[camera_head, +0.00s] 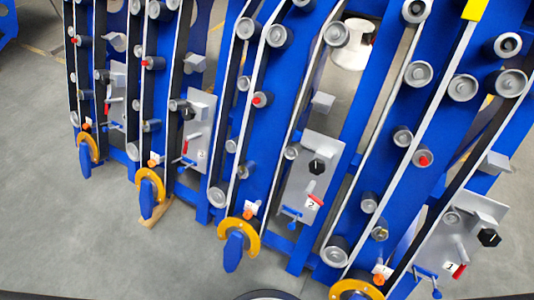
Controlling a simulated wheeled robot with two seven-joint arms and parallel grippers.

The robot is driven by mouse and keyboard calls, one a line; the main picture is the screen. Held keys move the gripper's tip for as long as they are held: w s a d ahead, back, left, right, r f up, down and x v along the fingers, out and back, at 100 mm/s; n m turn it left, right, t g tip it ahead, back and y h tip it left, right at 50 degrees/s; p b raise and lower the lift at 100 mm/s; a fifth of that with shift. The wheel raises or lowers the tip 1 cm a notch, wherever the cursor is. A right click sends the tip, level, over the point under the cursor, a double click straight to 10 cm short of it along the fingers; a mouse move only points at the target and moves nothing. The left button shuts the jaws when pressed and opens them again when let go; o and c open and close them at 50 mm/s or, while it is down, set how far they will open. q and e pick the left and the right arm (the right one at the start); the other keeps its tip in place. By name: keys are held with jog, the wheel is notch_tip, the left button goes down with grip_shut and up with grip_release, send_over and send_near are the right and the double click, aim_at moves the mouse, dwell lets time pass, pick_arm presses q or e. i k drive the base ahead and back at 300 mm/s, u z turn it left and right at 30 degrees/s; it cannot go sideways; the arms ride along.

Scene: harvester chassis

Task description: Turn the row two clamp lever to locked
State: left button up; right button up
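The row two panel (322,148) is a grey plate with a label "2" (310,204) at its lower end. Neither of my grippers is in view.
Similar panels stand on the other rows, with labels "1" (451,267) and "3" (201,155). Blue row frames with grey rollers fill the view. Yellow curved guards (238,232) with blue tips stick out at the front. Grey floor (60,230) lies clear at the lower left.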

aim_at(307, 192)
jog(key=z, duration=0.55)
jog(key=k, duration=1.35)
jog(key=z, duration=1)
jog(key=i, duration=1.15)
jog(key=u, duration=0.5)
